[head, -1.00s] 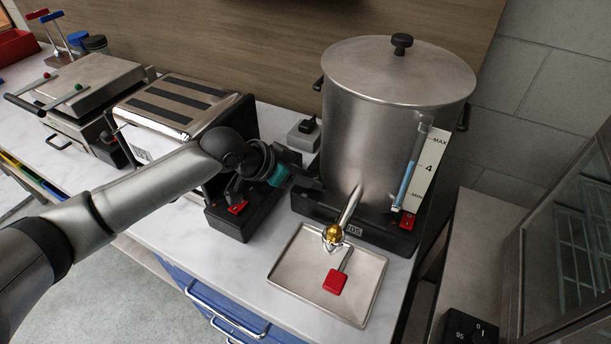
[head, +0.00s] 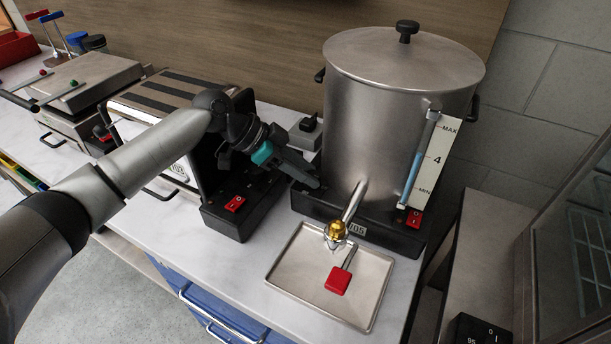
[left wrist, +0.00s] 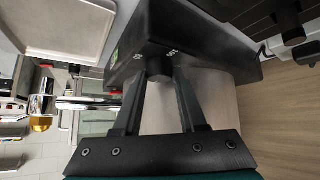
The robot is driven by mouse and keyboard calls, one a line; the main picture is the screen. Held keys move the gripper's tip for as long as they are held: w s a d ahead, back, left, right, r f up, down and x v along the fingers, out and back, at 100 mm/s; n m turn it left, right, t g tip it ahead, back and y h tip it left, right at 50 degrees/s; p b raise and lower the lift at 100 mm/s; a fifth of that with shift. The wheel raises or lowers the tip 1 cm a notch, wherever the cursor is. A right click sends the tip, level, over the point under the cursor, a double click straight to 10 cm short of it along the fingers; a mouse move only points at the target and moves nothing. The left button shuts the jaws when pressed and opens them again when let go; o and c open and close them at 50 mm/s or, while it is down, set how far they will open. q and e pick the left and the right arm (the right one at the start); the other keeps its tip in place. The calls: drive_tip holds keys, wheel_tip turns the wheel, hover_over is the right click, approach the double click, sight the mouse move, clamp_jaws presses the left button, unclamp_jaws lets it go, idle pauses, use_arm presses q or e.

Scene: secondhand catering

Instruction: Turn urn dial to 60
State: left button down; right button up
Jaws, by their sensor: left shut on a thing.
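The urn (head: 385,110) is a large steel cylinder with a lid on a black base (head: 385,232). Its dial (left wrist: 158,68) is a small dark round knob on the side of that base in the left wrist view, with small white marks beside it. My left gripper (left wrist: 160,78) is shut on the dial, one finger on each side. In the head view the left gripper (head: 312,184) reaches the left end of the base and hides the dial. The dial's pointer and setting cannot be read. My right gripper is not in view.
A toaster (head: 175,105) with a red switch (head: 235,203) stands left, close to my arm. A glass-fronted cabinet (head: 575,230) is at right.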

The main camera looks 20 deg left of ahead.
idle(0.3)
use_arm(q)
drive_tip(key=shift+c, duration=2.3)
unclamp_jaws()
wheel_tip(320, 180, up, 20)
drive_tip(key=p, duration=0.2)
